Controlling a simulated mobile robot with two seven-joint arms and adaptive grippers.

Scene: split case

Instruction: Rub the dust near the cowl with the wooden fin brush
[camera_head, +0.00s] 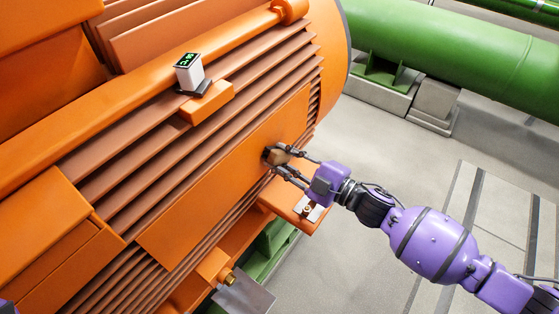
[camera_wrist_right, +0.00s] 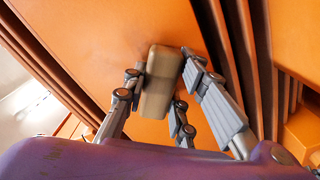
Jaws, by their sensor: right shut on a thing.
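The wooden fin brush (camera_head: 279,156) is a small tan block held at the side of the large orange finned case (camera_head: 215,200). My right gripper (camera_head: 277,160) is shut on it. In the right wrist view the brush (camera_wrist_right: 161,82) sits between the fingers of my right gripper (camera_wrist_right: 162,85), its far end close to a flat orange panel; I cannot tell whether it touches. The brush's bristles are hidden. I cannot make out the dust, and I cannot tell which part is the cowl.
A small white device with a green display (camera_head: 189,70) stands on an orange ledge of the case. A green pipe (camera_head: 460,50) on grey blocks runs at the upper right. The grey floor (camera_head: 390,145) right of the case is open. Fins (camera_wrist_right: 255,60) stand right of the brush.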

